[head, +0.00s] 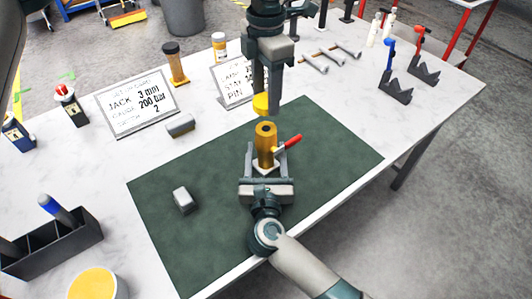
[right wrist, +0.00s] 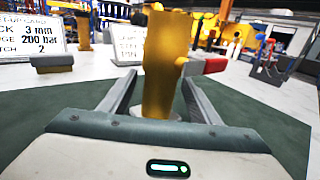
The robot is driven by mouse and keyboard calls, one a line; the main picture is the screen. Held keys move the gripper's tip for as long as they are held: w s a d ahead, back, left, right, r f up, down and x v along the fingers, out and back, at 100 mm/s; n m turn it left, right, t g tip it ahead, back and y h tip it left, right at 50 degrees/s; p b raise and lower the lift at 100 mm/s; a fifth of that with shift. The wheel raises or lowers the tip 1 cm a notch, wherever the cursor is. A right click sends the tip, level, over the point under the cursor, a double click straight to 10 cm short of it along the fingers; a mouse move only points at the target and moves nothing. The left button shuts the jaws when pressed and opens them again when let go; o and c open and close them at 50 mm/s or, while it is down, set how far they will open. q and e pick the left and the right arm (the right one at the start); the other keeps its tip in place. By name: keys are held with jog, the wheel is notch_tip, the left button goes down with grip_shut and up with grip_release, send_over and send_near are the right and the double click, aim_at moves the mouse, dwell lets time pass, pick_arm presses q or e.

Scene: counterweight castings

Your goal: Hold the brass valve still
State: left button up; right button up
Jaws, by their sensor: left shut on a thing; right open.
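The brass valve (head: 266,146) stands upright on a small pale base on the green mat (head: 335,150). Its red-handled lever (head: 288,143) points to the right. My right gripper (head: 265,162) is open low at the valve, with one finger on each side. In the right wrist view the valve (right wrist: 158,65) stands between the fingers, with a visible gap towards the left finger; contact on the right is unclear. My left gripper (head: 262,92) points down above the valve, shut on a yellow piece (head: 261,105), which is just above the valve's open top.
Grey blocks lie on the mat (head: 183,201) and behind it (head: 180,125). Two sign plates (head: 135,104) stand at the back. A dark divided bin (head: 50,248) and a yellow-filled tub (head: 92,284) are front left. Dark V-blocks (head: 395,88) stand back right. The mat's right side is clear.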

jog(key=shift+w, duration=0.25)
grip_shut()
pick_arm(q)
send_over(266, 129)
jog(key=shift+f, duration=2.45)
jog(key=shift+f, duration=0.1)
jog(key=shift+f, duration=0.8)
jog(key=shift+f, duration=0.55)
